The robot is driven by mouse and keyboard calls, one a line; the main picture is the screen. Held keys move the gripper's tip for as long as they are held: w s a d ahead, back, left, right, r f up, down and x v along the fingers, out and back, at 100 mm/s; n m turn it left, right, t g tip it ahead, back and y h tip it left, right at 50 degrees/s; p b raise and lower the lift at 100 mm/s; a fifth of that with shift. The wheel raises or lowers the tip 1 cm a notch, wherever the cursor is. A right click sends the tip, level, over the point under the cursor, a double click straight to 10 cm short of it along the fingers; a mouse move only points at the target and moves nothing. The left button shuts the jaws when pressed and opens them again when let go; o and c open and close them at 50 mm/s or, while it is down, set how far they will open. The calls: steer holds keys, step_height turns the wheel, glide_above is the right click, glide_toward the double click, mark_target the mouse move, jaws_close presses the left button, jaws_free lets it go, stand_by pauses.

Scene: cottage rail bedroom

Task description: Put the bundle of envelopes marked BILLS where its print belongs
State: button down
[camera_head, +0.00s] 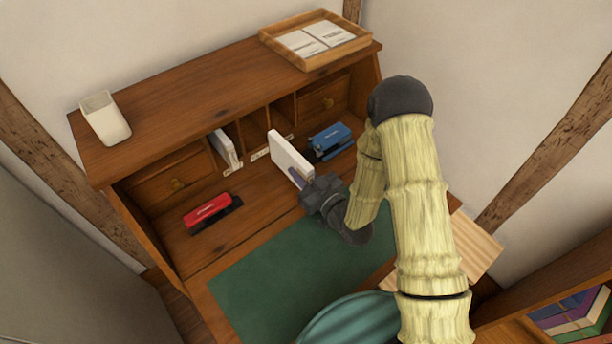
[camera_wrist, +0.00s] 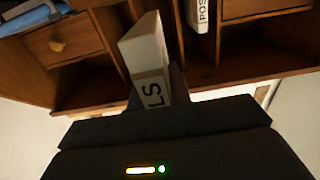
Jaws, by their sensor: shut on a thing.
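My gripper (camera_head: 308,190) is shut on a white bundle of envelopes (camera_head: 288,157), held upright on edge in front of the desk's pigeonholes (camera_head: 256,128). Another white bundle (camera_head: 226,148) stands in the left pigeonhole; in the wrist view this bundle (camera_wrist: 200,18) shows "POS". Small pale labels (camera_head: 260,154) sit below the openings, too small to read. I cannot tell whether the held bundle's far end is inside an opening.
A red stapler-like object (camera_head: 210,211) lies at left. A paper tray (camera_head: 311,42) and a white cup (camera_head: 105,118) stand on top. The green desk mat (camera_head: 270,280) is clear at left.

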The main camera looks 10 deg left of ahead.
mark_target(282, 159)
steer(key=shift+w+a+f+b, duration=0.5)
steer(key=shift+w+a, duration=0.4)
steer(key=shift+a, duration=0.25)
steer(key=shift+w+a+f+b, duration=0.4)
steer(key=shift+w+a+b, duration=0.15)
steer(key=shift+w+a, duration=0.5)
steer(key=shift+w+a+f+b, duration=0.5)
steer(key=shift+w+a, duration=0.3)
steer(key=shift+a, duration=0.45)
steer(key=b+x, duration=0.5)
steer(key=x, duration=0.6)
steer(key=shift+a+f, duration=0.2)
steer(key=shift+f, duration=0.2)
steer(key=shift+w+b, duration=0.1)
steer(key=shift+b, duration=0.25)
steer(key=c, duration=1.2)
jaws_free()
steer(key=shift+d, duration=0.1)
steer(key=b+v, duration=0.1)
steer(key=v, duration=1.6)
steer(key=shift+d+b, duration=0.1)
steer(key=shift+b, duration=0.25)
